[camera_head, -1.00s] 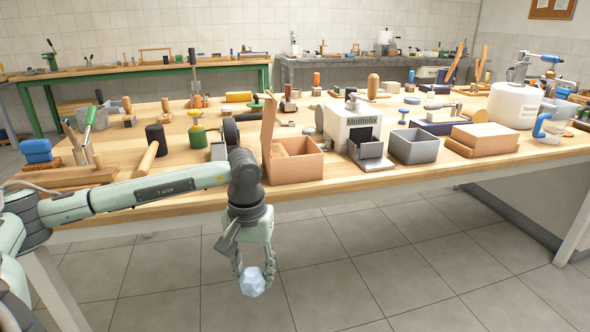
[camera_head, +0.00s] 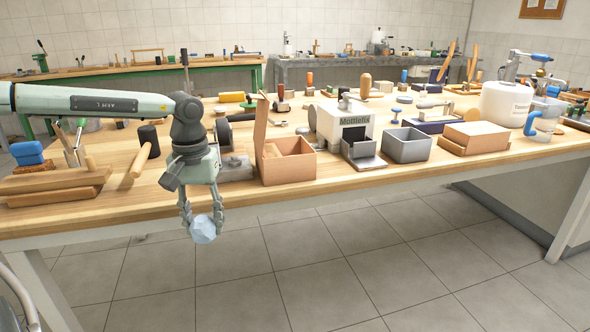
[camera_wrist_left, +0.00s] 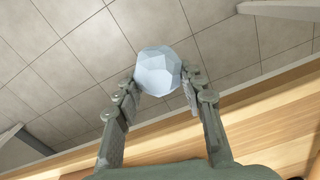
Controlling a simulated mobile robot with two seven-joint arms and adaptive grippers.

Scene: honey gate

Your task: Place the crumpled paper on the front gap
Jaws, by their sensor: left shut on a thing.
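The crumpled paper (camera_head: 203,231) is a pale blue faceted ball. My left gripper (camera_head: 202,216) is shut on it, one finger on each side, pointing down. It hangs just off the front edge of the wooden table (camera_head: 345,183), over the tiled floor. In the left wrist view the paper (camera_wrist_left: 158,70) sits between the two fingertips, with floor behind it and the table edge to the lower right. Which spot is the front gap is not marked; bare tabletop shows along the front edge. My right gripper is not in view.
An open wooden box (camera_head: 289,168) with a raised lid stands right of my left gripper. The white Mottefix machine (camera_head: 345,122), a grey bin (camera_head: 407,146) and a lidded wooden box (camera_head: 477,138) follow rightward. A mallet (camera_head: 146,148) and wooden boards (camera_head: 55,188) lie left.

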